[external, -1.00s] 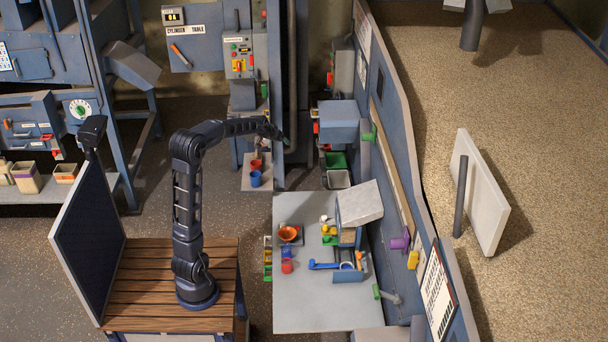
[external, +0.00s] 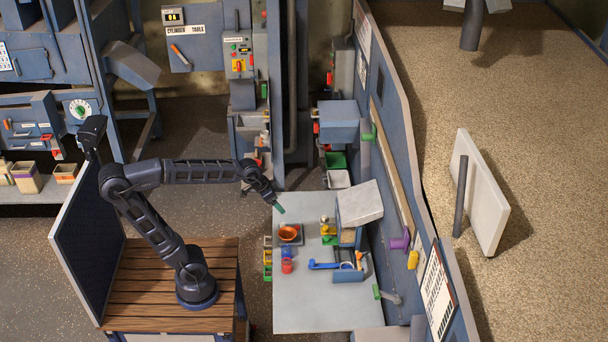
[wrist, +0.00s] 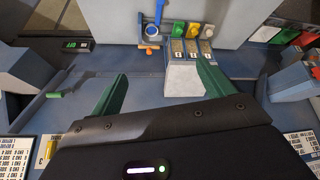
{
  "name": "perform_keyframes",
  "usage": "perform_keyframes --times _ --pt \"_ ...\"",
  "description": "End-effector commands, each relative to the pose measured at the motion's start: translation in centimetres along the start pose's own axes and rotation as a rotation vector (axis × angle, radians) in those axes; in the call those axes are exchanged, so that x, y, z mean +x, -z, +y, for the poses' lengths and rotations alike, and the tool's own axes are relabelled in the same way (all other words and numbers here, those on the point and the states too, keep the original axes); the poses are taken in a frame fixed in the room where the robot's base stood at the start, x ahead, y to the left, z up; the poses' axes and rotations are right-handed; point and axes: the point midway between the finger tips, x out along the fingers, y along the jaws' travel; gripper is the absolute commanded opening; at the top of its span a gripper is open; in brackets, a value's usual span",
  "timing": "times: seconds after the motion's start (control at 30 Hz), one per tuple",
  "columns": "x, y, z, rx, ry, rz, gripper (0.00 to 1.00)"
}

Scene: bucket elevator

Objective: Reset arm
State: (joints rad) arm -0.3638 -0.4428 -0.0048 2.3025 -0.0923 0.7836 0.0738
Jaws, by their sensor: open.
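My gripper (external: 279,209) is at the end of my arm, above the left far edge of the grey table (external: 310,313) in the external view. The arm reaches right from its wooden-topped base and angles down at the wrist. In the wrist view my gripper (wrist: 160,90) shows two green fingers set wide apart. It is open and nothing is between them.
On the grey table stand an orange bowl (external: 289,233), a red cup (external: 287,267) and a blue-handled tool (external: 323,266). A grey box (external: 359,203) stands at the table's right. A dark panel (external: 85,243) stands left of my arm.

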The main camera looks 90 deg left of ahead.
Motion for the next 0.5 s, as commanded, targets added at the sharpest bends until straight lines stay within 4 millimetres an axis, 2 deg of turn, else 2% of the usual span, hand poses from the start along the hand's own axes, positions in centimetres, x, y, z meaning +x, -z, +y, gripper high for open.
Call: perform_keyframes --times 0.03,0.2,0.4,0.5 --pt "-0.6 -1.7 1.4 0.035 -0.014 -0.008 0.81" --pt "-1.9 -7.4 4.7 0.135 -0.049 -0.045 0.81" --pt "-2.8 -13.7 6.8 0.241 -0.080 -0.082 0.81" --pt "-3.0 -15.8 7.2 0.278 -0.089 -0.095 0.81"
